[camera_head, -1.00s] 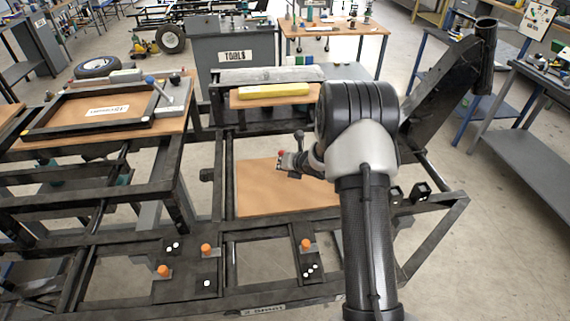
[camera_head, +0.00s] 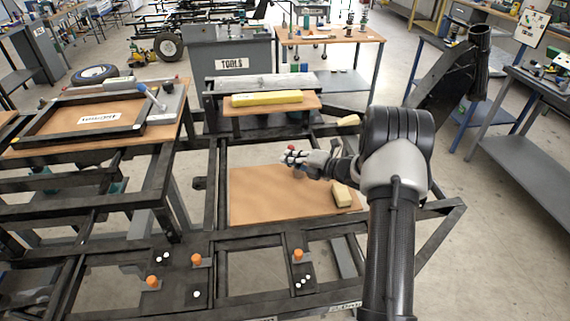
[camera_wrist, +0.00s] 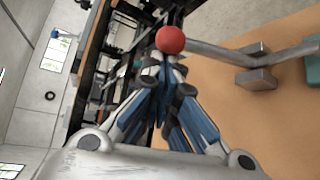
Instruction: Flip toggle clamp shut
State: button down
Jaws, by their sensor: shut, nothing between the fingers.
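The toggle clamp shows in the wrist view as a grey lever (camera_wrist: 215,53) with a red ball knob (camera_wrist: 170,39). The lever runs right to a grey bracket (camera_wrist: 257,75) over an orange-brown board. My gripper (camera_wrist: 165,76) is shut and empty, its blue-padded fingers together just below the knob in the picture. I cannot tell whether the tips touch it. In the head view my gripper (camera_head: 291,158) is above the board (camera_head: 265,200), with a small red spot beside its tips. The rest of the clamp is mostly hidden there.
A yellowish block (camera_head: 341,195) lies on the board's right side. A yellow bar (camera_head: 267,98) lies on a shelf behind. A blue-knobbed lever (camera_head: 152,97) stands on the left bench. Orange knobs (camera_head: 197,260) and dark frame rails lie in front.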

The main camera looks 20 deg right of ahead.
jog(key=shift+s+d+r, duration=0.1)
jog(key=shift+d+r, duration=0.1)
jog(key=shift+d, duration=0.25)
jog(key=shift+d+r+b, duration=0.15)
jog(key=shift+b, duration=0.15)
